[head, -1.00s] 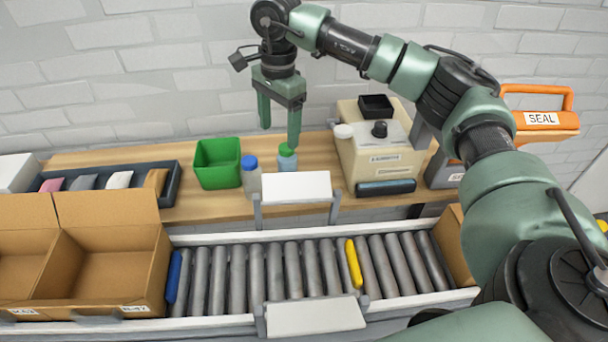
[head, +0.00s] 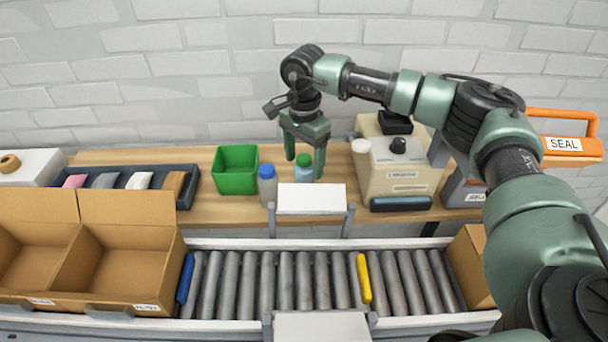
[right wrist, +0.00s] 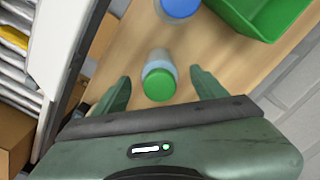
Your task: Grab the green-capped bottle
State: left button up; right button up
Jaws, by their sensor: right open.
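The green-capped bottle (head: 304,169) stands upright on the wooden bench behind the conveyor, its lower part partly hidden by a white plate. My right gripper (head: 305,168) is open and points down over it. In the head view its fingers show on either side of the green cap. In the right wrist view the green-capped bottle (right wrist: 159,82) lies between the two open fingers of my right gripper (right wrist: 158,80), with a gap on each side. I cannot tell how far the fingertips are above or beside the bottle body. My left gripper is not in view.
A blue-capped bottle (head: 267,186) stands close to the left, and a green bin (head: 236,170) beyond it. A beige machine (head: 400,170) stands to the right. A white plate (head: 310,198) on posts stands in front. The roller conveyor (head: 300,285) carries cardboard boxes (head: 130,262) at left.

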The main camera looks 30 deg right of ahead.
grip_shut()
jog(key=shift+r, duration=0.15)
